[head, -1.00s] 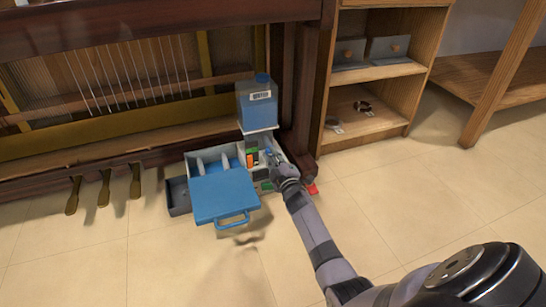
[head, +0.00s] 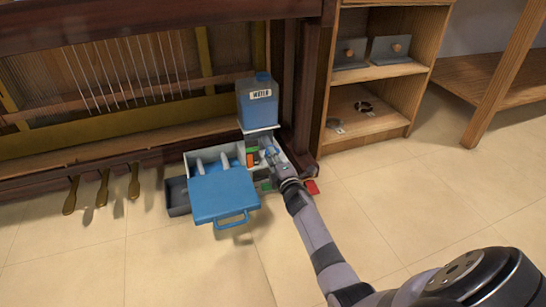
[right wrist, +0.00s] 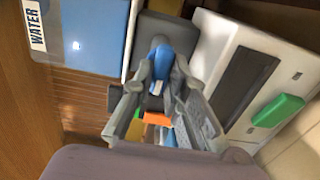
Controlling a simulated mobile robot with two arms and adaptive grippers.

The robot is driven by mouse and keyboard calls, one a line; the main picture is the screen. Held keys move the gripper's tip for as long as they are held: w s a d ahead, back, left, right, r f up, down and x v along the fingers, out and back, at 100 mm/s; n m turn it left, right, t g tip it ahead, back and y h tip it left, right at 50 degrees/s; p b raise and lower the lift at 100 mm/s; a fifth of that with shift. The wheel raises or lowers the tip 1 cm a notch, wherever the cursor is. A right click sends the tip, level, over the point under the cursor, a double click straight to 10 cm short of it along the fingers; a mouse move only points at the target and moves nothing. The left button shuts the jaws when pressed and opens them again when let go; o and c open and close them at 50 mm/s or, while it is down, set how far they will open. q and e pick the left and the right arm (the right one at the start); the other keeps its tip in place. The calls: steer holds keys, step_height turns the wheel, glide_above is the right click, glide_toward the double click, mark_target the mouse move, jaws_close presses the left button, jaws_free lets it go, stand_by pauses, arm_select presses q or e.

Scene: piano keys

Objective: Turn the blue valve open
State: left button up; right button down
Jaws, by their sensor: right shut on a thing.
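The blue valve (right wrist: 178,62) shows in the right wrist view as a rounded blue handle in front of a dark grey backing. My right gripper (right wrist: 165,80) has its two grey fingers closed around the handle, one on each side, hiding part of it. In the head view my right gripper (head: 272,157) is low at the white box (head: 284,172), beneath the blue water container (head: 257,104). The valve is too small there to make out its angle. My left gripper is not in view.
An open blue case (head: 224,193) with a handle lies left of my right gripper. A dark tray (head: 178,197) is beside it. The piano frame stands behind, with pedals (head: 103,188) at left. Wooden shelves (head: 372,72) stand at right. The tiled floor in front is clear.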

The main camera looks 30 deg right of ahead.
stand_by(0.3)
steer(key=c, duration=1.6)
jaws_free()
